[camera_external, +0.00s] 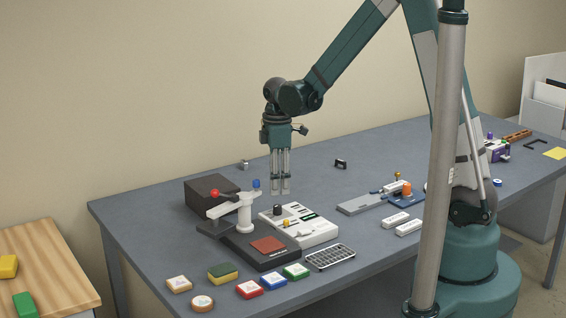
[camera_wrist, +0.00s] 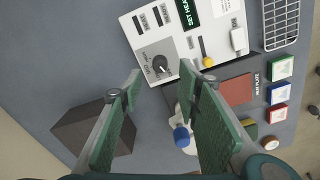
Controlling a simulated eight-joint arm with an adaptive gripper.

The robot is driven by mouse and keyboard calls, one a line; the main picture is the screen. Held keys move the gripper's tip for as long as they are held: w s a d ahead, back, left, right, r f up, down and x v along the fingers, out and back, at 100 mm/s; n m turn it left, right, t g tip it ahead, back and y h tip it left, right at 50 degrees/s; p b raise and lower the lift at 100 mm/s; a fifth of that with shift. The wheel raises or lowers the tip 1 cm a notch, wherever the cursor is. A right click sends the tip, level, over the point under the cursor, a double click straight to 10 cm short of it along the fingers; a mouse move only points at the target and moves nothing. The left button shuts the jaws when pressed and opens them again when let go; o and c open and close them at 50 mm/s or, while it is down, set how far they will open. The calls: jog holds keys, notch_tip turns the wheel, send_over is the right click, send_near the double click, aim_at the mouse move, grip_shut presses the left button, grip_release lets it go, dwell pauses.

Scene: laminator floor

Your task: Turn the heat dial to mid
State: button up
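The heat dial is a black knob (camera_wrist: 159,67) on a grey label plate (camera_wrist: 147,61) at one corner of the white control panel (camera_wrist: 190,14). A pale pointer mark shows on the knob, but I cannot tell for sure which setting it points to. In the external view the same dark knob (camera_external: 277,209) stands up on the white panel (camera_external: 318,231). My gripper (camera_external: 280,192) points straight down above the panel's back area, apart from the knob. In the wrist view my gripper (camera_wrist: 161,78) is open, its two green-padded fingers apart with nothing between them.
Near the dial are a yellow-tipped lever (camera_wrist: 207,62) and a white slider (camera_wrist: 237,36). A red heat plate (camera_external: 268,245) and wire rack (camera_external: 330,257) lie in front.

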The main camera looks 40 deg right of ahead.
aim_at(278, 206)
jog(key=shift+f, duration=0.15)
jog(key=shift+f, duration=3.75)
jog(key=c, duration=0.9)
